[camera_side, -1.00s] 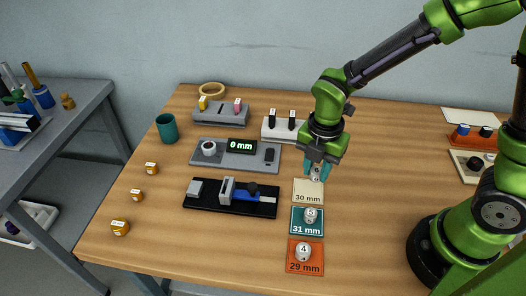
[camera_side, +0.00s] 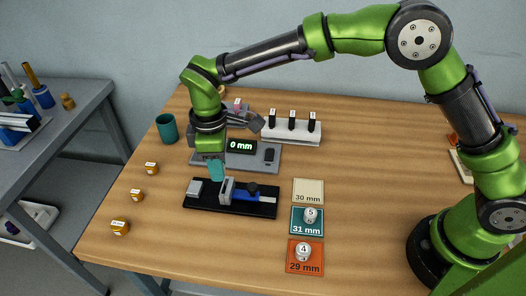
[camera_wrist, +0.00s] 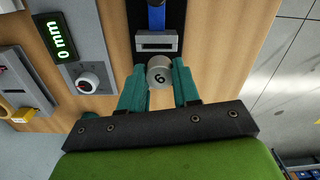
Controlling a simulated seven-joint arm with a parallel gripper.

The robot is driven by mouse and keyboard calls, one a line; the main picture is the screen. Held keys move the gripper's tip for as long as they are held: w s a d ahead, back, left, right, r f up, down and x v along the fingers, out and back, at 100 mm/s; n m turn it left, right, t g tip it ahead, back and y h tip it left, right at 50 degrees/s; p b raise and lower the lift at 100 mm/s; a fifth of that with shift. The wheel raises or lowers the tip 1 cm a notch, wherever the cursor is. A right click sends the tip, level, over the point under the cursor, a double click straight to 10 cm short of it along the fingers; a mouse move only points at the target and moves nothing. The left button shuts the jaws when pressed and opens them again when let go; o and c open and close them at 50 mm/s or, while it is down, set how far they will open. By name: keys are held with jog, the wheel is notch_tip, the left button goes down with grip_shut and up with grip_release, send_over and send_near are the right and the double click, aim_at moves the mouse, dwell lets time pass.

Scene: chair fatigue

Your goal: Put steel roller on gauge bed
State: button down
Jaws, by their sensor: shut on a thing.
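My gripper (camera_wrist: 160,85) is shut on a steel roller (camera_wrist: 160,70) marked 6, which sits upright between the teal fingertips in the wrist view. In the side view my gripper (camera_side: 216,170) hangs just above the black gauge bed (camera_side: 266,209), near its left half. The roller is hidden there behind the fingers. The bed carries a grey block (camera_side: 195,188) at the left, an upright grey jaw (camera_side: 227,190) and a blue slider (camera_side: 242,194) with a black knob. In the wrist view the grey jaw (camera_wrist: 157,42) is just beyond the roller; whether they touch is unclear.
A grey unit with a 0 mm display (camera_side: 241,146) stands behind the bed. Rollers rest on the teal 31 mm pad (camera_side: 297,228) and the orange 29 mm pad (camera_side: 293,266). The cream 30 mm pad (camera_side: 308,187) is bare. A teal cup (camera_side: 167,129) stands at the left.

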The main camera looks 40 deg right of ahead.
aim_at(213, 192)
jog(key=f+m, duration=0.2)
jog(key=w+a+f+m, duration=0.1)
jog(key=f+m, duration=0.2)
jog(key=w+f+m, duration=0.1)
jog(key=f+m, duration=0.1)
jog(key=shift+w+a+f+m, duration=0.1)
jog(key=shift+a+f+m, duration=0.2)
jog(key=shift+m, duration=0.1)
dwell(0.4)
jog(key=c, duration=1.1)
grip_release()
jog(key=shift+f, duration=0.1)
jog(key=shift+d, duration=0.1)
